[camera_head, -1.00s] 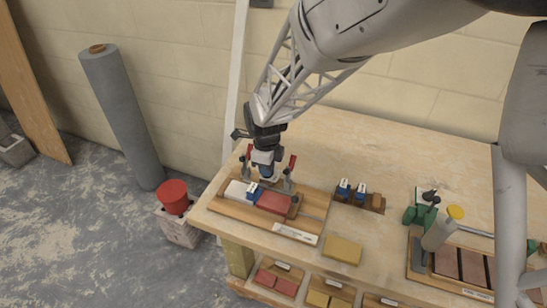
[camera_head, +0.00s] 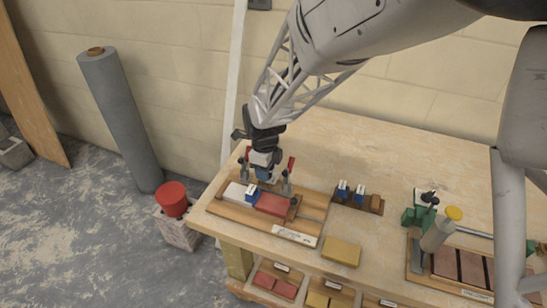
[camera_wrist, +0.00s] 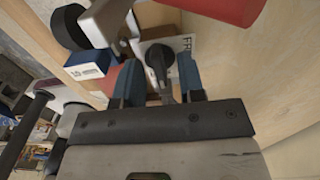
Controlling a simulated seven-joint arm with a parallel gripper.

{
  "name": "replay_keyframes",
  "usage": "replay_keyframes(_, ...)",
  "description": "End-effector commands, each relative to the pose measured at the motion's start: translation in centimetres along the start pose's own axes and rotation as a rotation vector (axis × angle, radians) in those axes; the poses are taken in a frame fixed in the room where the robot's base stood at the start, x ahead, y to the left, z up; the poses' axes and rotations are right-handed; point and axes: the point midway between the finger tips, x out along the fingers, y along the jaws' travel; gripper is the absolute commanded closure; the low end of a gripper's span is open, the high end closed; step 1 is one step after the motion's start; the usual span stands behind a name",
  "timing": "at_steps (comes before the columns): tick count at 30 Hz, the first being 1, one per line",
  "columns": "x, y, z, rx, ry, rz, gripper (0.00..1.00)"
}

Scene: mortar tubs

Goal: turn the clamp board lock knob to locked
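The clamp board (camera_head: 318,215) is a wooden board at the left end of the bench, with a white block, a red block and upright red-handled clamps. My gripper (camera_head: 264,178) is low over its back side, between the clamps. In the wrist view, the black lock knob (camera_wrist: 159,62) sits on a white plate (camera_wrist: 183,45) with partly hidden lettering. My gripper's two blue fingers (camera_wrist: 159,82) are spread, one on each side of the knob. I cannot tell whether either finger touches it. In the head view my gripper hides the knob.
A red clamp handle (camera_wrist: 225,8) is close beyond the fingers. A blue block (camera_wrist: 87,65) lies to their left. A small rack (camera_head: 359,198) with blue pieces and a yellow block (camera_head: 341,251) are right of the board. The bench middle is clear.

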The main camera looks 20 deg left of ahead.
Motion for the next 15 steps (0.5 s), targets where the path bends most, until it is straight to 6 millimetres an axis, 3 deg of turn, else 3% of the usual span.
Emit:
replay_keyframes(8, -0.5, 0.0, 0.0, 0.0, 0.0, 0.0, 0.64)
replay_keyframes(15, -2.8, 0.0, 0.0, 0.0, -0.001, -0.001, 0.64)
